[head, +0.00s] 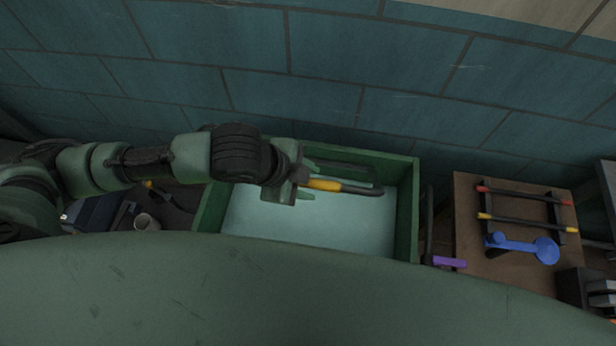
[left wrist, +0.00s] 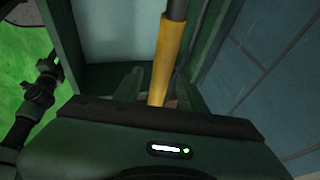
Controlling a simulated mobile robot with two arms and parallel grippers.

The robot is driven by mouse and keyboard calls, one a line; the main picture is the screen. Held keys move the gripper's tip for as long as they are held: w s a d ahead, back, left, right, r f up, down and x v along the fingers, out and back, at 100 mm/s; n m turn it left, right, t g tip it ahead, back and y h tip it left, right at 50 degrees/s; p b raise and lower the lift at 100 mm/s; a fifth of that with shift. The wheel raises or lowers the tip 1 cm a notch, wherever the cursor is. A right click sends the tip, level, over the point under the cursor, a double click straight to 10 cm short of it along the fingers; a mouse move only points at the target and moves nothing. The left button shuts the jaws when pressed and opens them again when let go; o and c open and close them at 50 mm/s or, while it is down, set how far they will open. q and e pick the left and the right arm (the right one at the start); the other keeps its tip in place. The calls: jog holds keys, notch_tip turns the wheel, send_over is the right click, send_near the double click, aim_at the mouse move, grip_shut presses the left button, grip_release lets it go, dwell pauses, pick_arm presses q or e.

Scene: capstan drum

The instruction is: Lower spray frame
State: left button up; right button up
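A lever with a yellow grip (head: 324,184) and a dark shaft lies sideways over a green open-topped trough (head: 405,210). The shaft ends in a rounded tip at the right. My left gripper (head: 306,182) is at the left end of the yellow grip, its fingers on either side of it. In the left wrist view the yellow grip (left wrist: 168,60) runs between the parted fingers, with narrow gaps beside it, so the fingers look open. I cannot make out a separate spray frame for certain. My right gripper is not in view.
A brown board (head: 515,262) at the right carries dark rods with red and yellow ends and a blue lever (head: 522,248). A purple-ended handle (head: 449,262) is beside the trough. A teal tiled wall (head: 330,70) stands behind. A cup (head: 145,221) is at the left.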

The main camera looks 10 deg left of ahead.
pick_arm(q)
jog(key=shift+r, duration=0.15)
jog(key=v, duration=0.7)
jog(key=shift+a+r+b, duration=0.2)
jog(key=shift+r+b, duration=0.05)
jog(key=shift+b, duration=0.05)
jog(key=shift+s, duration=0.1)
